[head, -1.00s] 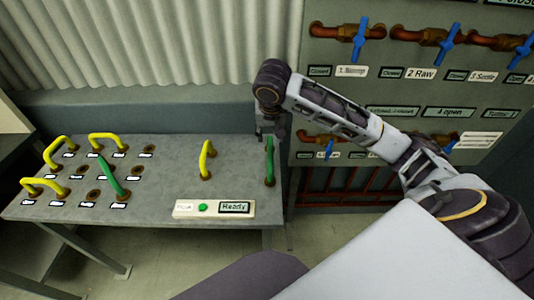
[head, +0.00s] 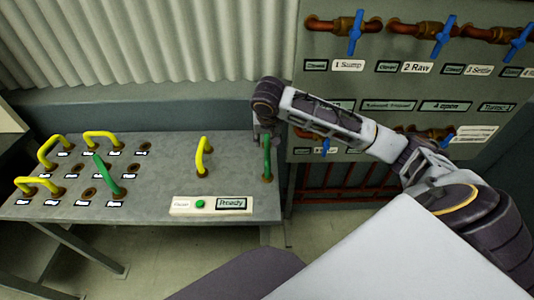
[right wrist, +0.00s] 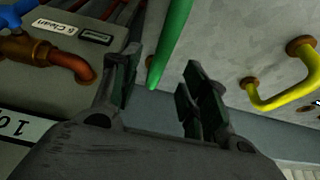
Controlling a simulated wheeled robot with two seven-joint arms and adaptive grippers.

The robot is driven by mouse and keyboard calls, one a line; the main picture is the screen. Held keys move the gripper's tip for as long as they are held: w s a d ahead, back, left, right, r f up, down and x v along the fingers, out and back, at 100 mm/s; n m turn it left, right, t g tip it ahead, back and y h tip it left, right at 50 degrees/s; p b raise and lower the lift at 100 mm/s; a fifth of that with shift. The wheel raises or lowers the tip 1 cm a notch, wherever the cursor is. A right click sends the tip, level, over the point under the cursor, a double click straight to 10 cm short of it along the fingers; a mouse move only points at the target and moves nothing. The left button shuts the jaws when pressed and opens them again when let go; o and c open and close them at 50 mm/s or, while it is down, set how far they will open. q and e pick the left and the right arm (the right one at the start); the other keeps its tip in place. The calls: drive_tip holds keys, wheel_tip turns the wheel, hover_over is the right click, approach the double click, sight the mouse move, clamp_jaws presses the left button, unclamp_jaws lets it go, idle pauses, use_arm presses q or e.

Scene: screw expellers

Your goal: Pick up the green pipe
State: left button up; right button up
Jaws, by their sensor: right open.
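A green pipe (head: 267,162) stands at the right edge of the grey table. My right gripper (head: 264,135) is at its upper end, its jaws pointing down. In the right wrist view the jaws (right wrist: 157,78) are open, and the green pipe (right wrist: 172,40) shows in the gap between them, one end near the fingertips. I cannot tell whether it touches a finger. A second green pipe (head: 108,175) stands tilted among the sockets on the left of the table. My left gripper is not in view.
Several yellow pipes stand on the table (head: 150,205); one yellow pipe (head: 204,157) is near the right gripper and shows in the right wrist view (right wrist: 285,95). A panel with a green button (head: 200,204) lies at the front. A valve board (head: 345,90) stands close on the right.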

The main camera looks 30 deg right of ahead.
sight(267, 145)
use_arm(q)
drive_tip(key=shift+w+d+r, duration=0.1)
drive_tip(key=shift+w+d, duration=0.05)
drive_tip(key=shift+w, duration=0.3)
use_arm(e)
drive_tip(key=shift+w+d+f, duration=0.15)
drive_tip(key=shift+w+f, duration=0.1)
drive_tip(key=shift+f, duration=0.4)
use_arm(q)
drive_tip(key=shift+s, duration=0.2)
use_arm(e)
drive_tip(key=shift+f, duration=0.6)
drive_tip(key=x, duration=0.3)
drive_tip(key=shift+s+b, duration=0.1)
drive_tip(key=shift+b, duration=0.25)
drive_tip(key=shift+w+f, duration=0.25)
drive_tip(key=shift+f, duration=0.3)
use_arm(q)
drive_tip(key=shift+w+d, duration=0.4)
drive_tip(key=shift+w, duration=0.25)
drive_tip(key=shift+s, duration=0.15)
